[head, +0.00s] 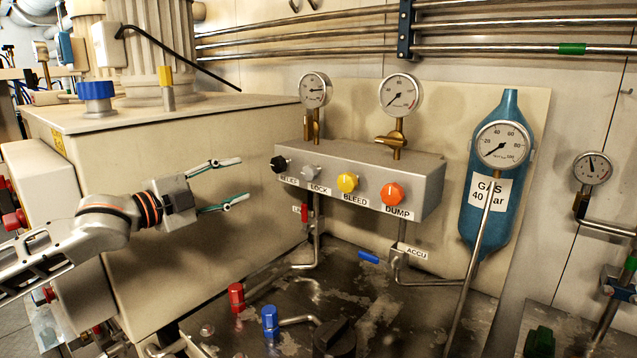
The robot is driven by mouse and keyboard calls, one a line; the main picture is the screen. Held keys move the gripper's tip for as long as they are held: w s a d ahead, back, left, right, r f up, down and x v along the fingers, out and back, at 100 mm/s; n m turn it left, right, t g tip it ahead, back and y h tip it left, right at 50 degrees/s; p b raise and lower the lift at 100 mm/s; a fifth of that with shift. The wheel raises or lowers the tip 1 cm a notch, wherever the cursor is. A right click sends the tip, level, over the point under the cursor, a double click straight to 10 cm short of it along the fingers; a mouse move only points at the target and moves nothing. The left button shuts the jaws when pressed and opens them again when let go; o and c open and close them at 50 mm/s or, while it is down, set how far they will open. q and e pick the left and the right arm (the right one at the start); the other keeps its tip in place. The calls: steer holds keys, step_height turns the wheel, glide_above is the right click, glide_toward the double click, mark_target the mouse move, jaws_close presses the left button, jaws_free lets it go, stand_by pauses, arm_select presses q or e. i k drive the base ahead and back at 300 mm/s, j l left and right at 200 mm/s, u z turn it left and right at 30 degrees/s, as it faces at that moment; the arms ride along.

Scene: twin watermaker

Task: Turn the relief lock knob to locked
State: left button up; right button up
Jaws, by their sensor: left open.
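A grey valve block (427,188) on the wall panel carries a row of knobs. A black knob (279,163) is at its left end above a label that reads RELIEF. A small grey knob (311,173) comes after it, above a label LOCK. A yellow knob (347,182) is over BLEED and an orange-red knob (392,194) over DUMP. I cannot tell which position the grey knob is in. My left gripper (242,179) is open and empty, its fingertips pointing right, a little left of the black knob in the picture and apart from it. My right gripper is not in view.
A large beige cabinet (190,150) stands behind my left arm. Two gauges (315,90) rise above the block. A blue gas bottle (476,225) is to its right. Below, red (236,297) and blue (270,320) valve handles and pipes stand on a worn metal top.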

mark_target(311, 173)
steer(key=k+j, duration=0.8)
